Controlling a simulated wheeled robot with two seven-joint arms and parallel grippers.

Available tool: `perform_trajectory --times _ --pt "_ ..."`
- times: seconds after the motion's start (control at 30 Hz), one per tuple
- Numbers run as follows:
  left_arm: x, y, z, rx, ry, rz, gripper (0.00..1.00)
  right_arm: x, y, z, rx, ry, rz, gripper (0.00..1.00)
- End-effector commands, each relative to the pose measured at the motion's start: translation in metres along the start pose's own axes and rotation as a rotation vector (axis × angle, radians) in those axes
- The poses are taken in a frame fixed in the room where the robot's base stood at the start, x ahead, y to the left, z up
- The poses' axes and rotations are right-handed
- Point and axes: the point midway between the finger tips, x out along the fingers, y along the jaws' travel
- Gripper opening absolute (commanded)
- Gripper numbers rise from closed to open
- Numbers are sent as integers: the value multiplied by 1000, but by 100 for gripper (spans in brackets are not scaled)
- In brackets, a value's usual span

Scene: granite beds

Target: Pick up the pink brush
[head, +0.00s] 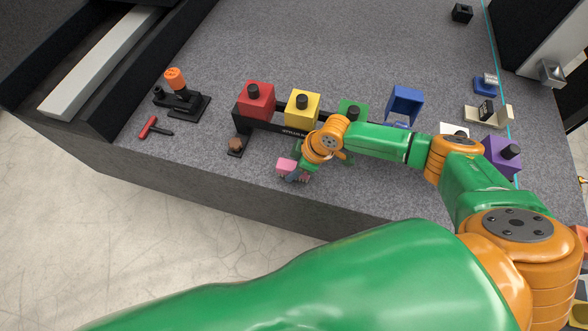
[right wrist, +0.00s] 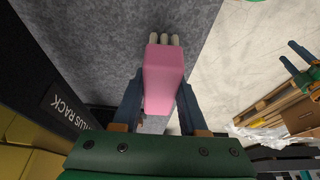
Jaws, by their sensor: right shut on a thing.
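The pink brush shows in the head view (head: 286,166) near the front edge of the granite bed. In the right wrist view the pink brush (right wrist: 164,75) fills the middle, with pale bristle tips at its far end. My right gripper (head: 297,174) is shut on the brush, with one dark finger on each side of it in the right wrist view (right wrist: 160,100). I cannot tell whether the brush touches the granite surface. My left gripper is not in view.
A black rack stands behind my right gripper with red (head: 257,100), yellow (head: 302,108) and green (head: 353,111) blocks. A blue holder (head: 404,104) and a purple block (head: 501,156) stand to the right. A red-handled tool (head: 149,127) lies at the left. The granite's front edge is close.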

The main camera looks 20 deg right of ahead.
Motion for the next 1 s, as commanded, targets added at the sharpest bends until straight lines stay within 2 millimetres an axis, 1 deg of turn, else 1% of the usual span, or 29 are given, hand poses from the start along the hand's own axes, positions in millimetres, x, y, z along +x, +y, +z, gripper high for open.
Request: perform_trajectory --times 0.07,0.13,0.27,0.3,0.4,0.5,0.6,0.7,1.0 --pt "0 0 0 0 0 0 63 -16 1 -7 -3 5 2 0" --pt "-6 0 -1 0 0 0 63 -40 1 0 0 0 4 0" --pt "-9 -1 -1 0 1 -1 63 -84 0 16 1 -2 5 0" --pt "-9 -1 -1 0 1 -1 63 -97 0 22 1 -3 5 0" --pt "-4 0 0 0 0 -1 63 -118 -2 48 3 -5 4 0" --pt "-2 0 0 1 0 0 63 -137 -3 66 2 -5 3 0" --pt "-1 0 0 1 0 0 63 -150 -3 77 2 -3 2 0" --pt "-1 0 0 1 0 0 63 -158 -4 83 1 -1 0 0" --pt "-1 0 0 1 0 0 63 -161 -4 85 0 2 0 0"
